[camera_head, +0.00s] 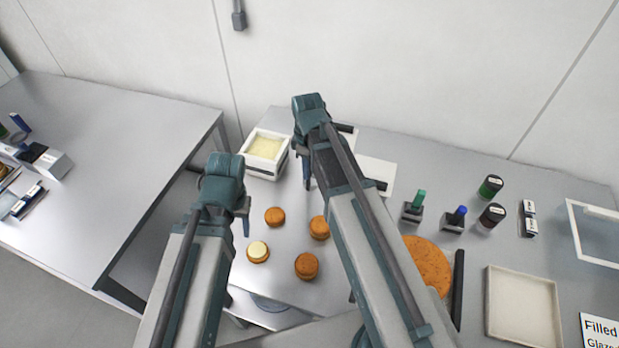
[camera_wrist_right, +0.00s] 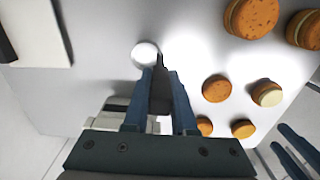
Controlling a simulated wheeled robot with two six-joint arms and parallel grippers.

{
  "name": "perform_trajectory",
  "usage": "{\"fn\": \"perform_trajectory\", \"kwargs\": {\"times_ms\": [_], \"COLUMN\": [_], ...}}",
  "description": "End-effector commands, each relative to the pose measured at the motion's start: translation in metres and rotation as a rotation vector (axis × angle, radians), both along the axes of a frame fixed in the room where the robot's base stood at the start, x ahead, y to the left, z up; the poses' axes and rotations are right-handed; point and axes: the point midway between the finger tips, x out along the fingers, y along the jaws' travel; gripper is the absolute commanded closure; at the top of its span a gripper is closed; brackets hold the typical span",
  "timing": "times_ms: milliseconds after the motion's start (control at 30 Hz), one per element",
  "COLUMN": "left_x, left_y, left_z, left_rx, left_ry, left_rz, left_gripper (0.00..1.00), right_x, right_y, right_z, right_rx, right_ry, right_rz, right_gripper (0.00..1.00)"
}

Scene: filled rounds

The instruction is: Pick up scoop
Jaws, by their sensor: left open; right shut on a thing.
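In the right wrist view, the scoop shows as a dark handle (camera_wrist_right: 160,92) between the fingers, with a pale round end (camera_wrist_right: 145,54) just beyond the tips. My right gripper (camera_wrist_right: 160,85) is shut on it. In the head view my right gripper (camera_head: 305,170) is at the back of the table, just right of the white tub of pale filling (camera_head: 265,146); the scoop is hidden there by my gripper and arm. I cannot tell whether the scoop touches the table. My left gripper (camera_head: 241,210) is open and empty, in front of the tub.
Several brown rounds (camera_head: 275,216) lie in front of my right gripper; one has a pale top (camera_head: 258,251). A large orange-brown disc (camera_head: 428,263), stamps (camera_head: 455,218), dark jars (camera_head: 491,215) and a cream tray (camera_head: 522,305) are right of my right arm. A second table (camera_head: 110,150) is at left.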

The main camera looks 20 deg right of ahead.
Motion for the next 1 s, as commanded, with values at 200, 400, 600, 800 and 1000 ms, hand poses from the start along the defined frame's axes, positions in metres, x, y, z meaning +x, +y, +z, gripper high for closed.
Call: {"fn": "perform_trajectory", "kwargs": {"times_ms": [200, 400, 600, 800, 1000], "left_x": [0.000, 0.000, 0.000, 0.000, 0.000], "left_y": [0.000, 0.000, 0.000, 0.000, 0.000], "left_z": [0.000, 0.000, 0.001, 0.013, 0.037], "left_rx": [0.000, 0.000, 0.000, 0.000, 0.000], "left_ry": [0.000, 0.000, 0.000, 0.000, 0.000], "left_rz": [0.000, 0.000, 0.000, 0.000, 0.000], "left_gripper": [0.50, 0.50, 0.50, 0.50, 0.50], "right_x": [0.000, 0.000, 0.000, 0.000, 0.000], "right_y": [0.000, 0.000, 0.000, 0.000, 0.000], "right_z": [0.000, 0.000, 0.001, 0.013, 0.037], "right_rx": [0.000, 0.000, 0.000, 0.000, 0.001], "right_ry": [0.000, 0.000, 0.000, 0.000, 0.001], "right_rz": [0.000, 0.000, 0.000, 0.000, 0.000], "right_gripper": [1.00, 1.00, 1.00, 1.00, 1.00]}}
